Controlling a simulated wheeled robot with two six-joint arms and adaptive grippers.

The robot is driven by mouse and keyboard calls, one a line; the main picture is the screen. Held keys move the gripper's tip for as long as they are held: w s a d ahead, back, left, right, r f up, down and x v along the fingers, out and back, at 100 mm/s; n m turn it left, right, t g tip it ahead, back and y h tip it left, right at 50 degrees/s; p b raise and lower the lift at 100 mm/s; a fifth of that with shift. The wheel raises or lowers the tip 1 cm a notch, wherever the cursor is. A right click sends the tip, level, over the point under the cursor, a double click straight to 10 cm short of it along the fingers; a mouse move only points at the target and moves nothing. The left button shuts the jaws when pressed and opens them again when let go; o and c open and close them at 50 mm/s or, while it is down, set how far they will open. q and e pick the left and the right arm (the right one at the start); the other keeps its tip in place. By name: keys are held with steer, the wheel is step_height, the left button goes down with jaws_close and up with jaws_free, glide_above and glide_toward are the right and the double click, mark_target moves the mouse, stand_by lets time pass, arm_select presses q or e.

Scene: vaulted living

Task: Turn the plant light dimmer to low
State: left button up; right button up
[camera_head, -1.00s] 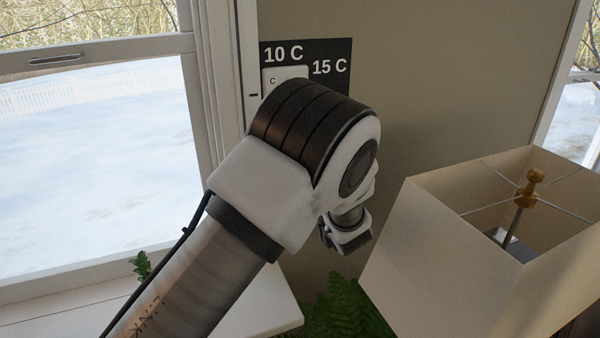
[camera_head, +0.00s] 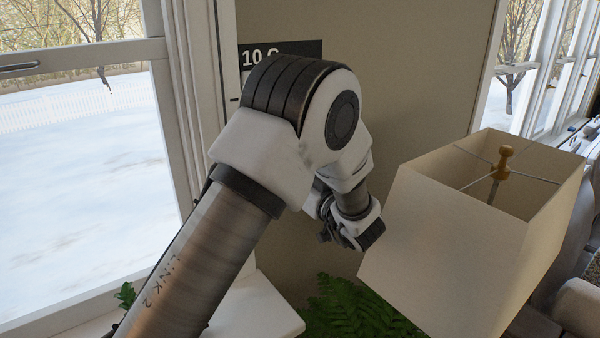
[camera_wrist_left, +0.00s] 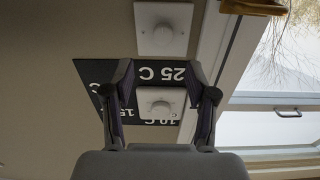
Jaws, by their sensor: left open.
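In the left wrist view, which appears upside down, a white plate with a round knob (camera_wrist_left: 163,30) is on the wall at the top. A second white plate with a round knob (camera_wrist_left: 161,104) sits on a dark sign (camera_wrist_left: 95,72) marked 10 C, 15 and 25 C. My left gripper (camera_wrist_left: 160,78) is open and empty. The second knob shows between its fingers; I cannot tell the distance. No readable label shows which knob is the dimmer. In the head view, my left arm hides both knobs and most of the sign (camera_head: 310,48). My right gripper is out of view.
A lampshade (camera_head: 450,235) stands right of my left gripper in the head view. A green fern (camera_head: 350,308) is below, beside a white ledge (camera_head: 255,305). A window (camera_head: 80,170) is at the left, another at the right.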

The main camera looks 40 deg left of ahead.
arm_select(q)
steer(key=p+x, duration=0.2)
steer(key=x, duration=0.6)
steer(key=shift+a+f, duration=0.3)
steer(key=shift+a, duration=0.05)
steer(key=shift+s+n, duration=0.15)
steer(key=shift+n, duration=0.15)
jaws_close()
